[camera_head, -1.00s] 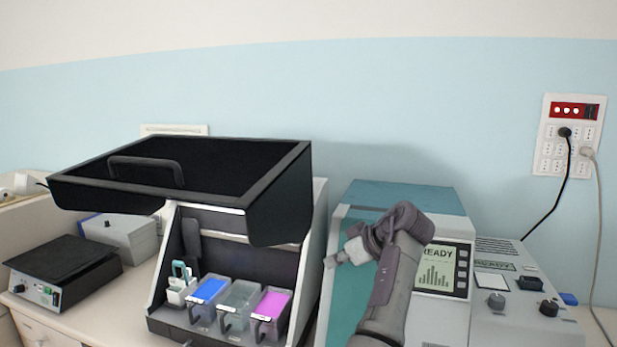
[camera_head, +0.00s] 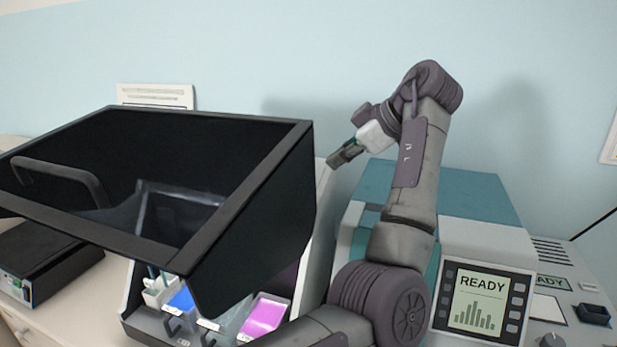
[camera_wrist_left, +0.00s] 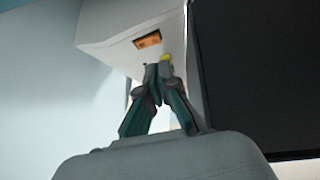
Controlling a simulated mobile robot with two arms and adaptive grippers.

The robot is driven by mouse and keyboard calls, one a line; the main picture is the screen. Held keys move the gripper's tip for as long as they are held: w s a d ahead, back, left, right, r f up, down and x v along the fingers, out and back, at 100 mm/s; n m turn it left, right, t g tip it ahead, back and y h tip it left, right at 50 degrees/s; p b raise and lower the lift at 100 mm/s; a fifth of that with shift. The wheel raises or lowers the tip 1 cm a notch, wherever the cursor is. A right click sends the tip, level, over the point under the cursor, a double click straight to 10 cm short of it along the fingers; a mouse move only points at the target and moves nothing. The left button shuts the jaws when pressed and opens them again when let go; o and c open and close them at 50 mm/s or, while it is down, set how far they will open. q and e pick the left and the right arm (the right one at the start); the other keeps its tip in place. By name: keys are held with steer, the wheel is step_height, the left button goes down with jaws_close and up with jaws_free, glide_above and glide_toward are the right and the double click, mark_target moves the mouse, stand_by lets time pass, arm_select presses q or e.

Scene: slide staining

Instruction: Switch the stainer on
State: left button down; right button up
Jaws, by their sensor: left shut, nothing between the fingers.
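The stainer (camera_head: 148,325) stands left of centre in the head view, its black lid (camera_head: 255,220) raised. Blue (camera_head: 183,298) and magenta (camera_head: 264,316) baths show below the lid. My left gripper (camera_head: 340,157) is shut and empty, high beside the stainer's rear right side. In the left wrist view, the fingertips (camera_wrist_left: 158,68) are together near a pale housing (camera_wrist_left: 105,22). An orange switch-like part (camera_wrist_left: 147,40) is on that housing, just beyond the tips, and a small yellow piece (camera_wrist_left: 168,58) is beside them. I cannot tell whether they touch. My right gripper is out of view.
A teal and white device (camera_head: 470,195) with a READY screen (camera_head: 479,300) stands close on the right, partly behind my left arm. A black-topped device (camera_head: 45,260) is at the far left. The wall is behind; there is open air above the machines.

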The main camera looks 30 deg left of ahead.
arm_select(q)
steer(key=p+x, duration=0.4)
steer(key=x, duration=0.5)
steer(key=shift+a+f, duration=0.1)
steer(key=shift+a, duration=0.15)
steer(key=shift+a+f+p, duration=0.15)
steer(key=shift+f+p, duration=0.05)
steer(key=shift+p, duration=0.1)
steer(key=shift+f, duration=0.15)
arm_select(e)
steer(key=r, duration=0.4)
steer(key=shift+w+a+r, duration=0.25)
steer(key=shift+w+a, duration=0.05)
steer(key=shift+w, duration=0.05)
